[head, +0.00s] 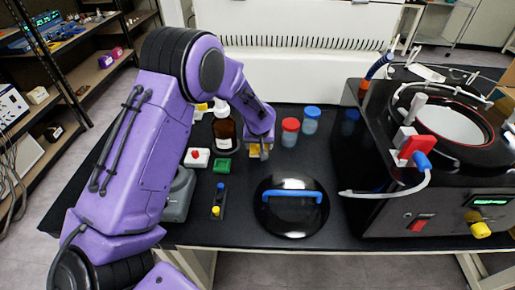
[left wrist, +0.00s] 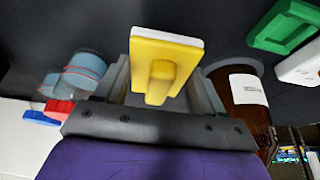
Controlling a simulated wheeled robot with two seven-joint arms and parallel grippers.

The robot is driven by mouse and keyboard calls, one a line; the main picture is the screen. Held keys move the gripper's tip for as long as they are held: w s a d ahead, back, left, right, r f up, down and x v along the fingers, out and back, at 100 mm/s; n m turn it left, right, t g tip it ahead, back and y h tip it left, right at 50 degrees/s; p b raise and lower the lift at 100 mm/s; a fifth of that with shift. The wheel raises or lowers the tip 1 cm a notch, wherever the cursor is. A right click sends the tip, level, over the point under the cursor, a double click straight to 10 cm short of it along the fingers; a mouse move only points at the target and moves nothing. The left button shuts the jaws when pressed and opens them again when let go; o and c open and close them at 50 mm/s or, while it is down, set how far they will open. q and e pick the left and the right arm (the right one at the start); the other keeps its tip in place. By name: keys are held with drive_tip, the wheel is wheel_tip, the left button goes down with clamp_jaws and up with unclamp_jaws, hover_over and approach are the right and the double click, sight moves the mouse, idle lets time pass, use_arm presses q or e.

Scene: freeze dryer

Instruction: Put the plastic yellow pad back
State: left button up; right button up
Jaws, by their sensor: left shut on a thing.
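The yellow plastic pad (left wrist: 170,53) has a white layer on one face and a yellow grip at its middle. My left gripper (left wrist: 160,85) is shut on it, with a finger on each side. In the head view, my left gripper (head: 262,150) is over the black table, and the pad (head: 254,150) shows only in small part beside the fingers. I cannot tell whether the pad touches the table. The green pad (head: 222,166) and the white block with a red knob (head: 197,158) lie to its left. My right gripper is not in view.
A brown bottle (head: 225,130) stands just left of the gripper. Two jars, red-capped (head: 290,132) and blue-capped (head: 311,120), stand to its right. A round black lid with a blue handle (head: 290,207) lies in front. The freeze dryer (head: 420,195) fills the right side.

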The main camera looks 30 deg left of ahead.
sight(259, 150)
use_arm(q)
drive_tip(key=shift+w+a+f, duration=0.1)
drive_tip(key=shift+a+f, duration=0.1)
drive_tip(key=shift+f, duration=0.8)
drive_tip(key=shift+w+a+f, duration=0.1)
drive_tip(key=shift+a+f, duration=0.05)
drive_tip(key=shift+f, duration=0.8)
drive_tip(key=shift+s+f, duration=0.1)
drive_tip(key=o, duration=1)
drive_tip(key=shift+d+r, duration=0.1)
drive_tip(key=shift+r, duration=0.15)
drive_tip(key=v, duration=1.1)
drive_tip(key=shift+r+b, duration=0.3)
drive_tip(key=shift+r, duration=0.05)
drive_tip(key=shift+s+d, duration=0.1)
